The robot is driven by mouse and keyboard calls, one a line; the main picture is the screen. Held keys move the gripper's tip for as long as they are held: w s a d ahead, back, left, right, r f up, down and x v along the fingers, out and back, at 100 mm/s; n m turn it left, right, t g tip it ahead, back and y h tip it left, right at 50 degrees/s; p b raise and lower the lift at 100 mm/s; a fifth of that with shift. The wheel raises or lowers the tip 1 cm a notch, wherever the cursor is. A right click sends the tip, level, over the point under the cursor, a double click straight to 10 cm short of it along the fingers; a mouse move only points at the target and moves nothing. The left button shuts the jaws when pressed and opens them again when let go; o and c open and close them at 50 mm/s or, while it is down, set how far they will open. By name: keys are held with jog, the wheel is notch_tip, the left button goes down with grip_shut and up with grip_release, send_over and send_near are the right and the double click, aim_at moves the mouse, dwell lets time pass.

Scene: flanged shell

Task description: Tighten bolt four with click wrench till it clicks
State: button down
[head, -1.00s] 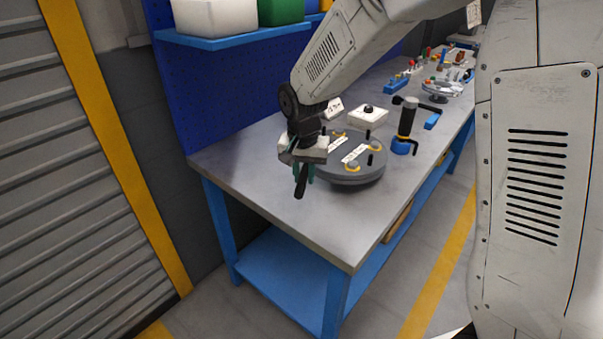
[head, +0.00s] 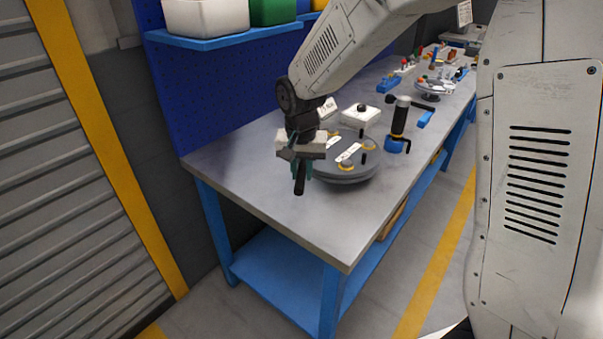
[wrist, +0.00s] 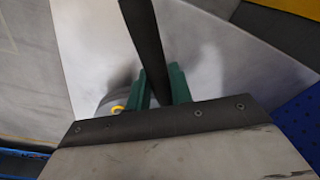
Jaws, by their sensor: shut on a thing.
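My gripper (head: 301,170) is shut on a dark bar, the click wrench (head: 299,185), at the left side of the flanged shell. In the wrist view the wrench (wrist: 143,35) runs up from between the green fingers (wrist: 160,88). The shell is a round grey disc (head: 345,176) on the bench, with white labels, yellow-ringed bolt spots (head: 344,167) and dark upright pins on top. A bit of it with one yellow ring (wrist: 117,109) shows in the wrist view. My gripper covers the shell's left part. The wrench's far end and bolt four cannot be made out.
A black and blue upright tool (head: 400,122) stands right of the shell. A white box with a black knob (head: 361,114) and a small white sign (head: 328,108) are behind it. Small parts (head: 436,82) lie at the far end. The bench's near left top (head: 235,165) is clear.

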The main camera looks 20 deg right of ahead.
jog(key=shift+r, duration=2.5)
jog(key=shift+a, duration=0.1)
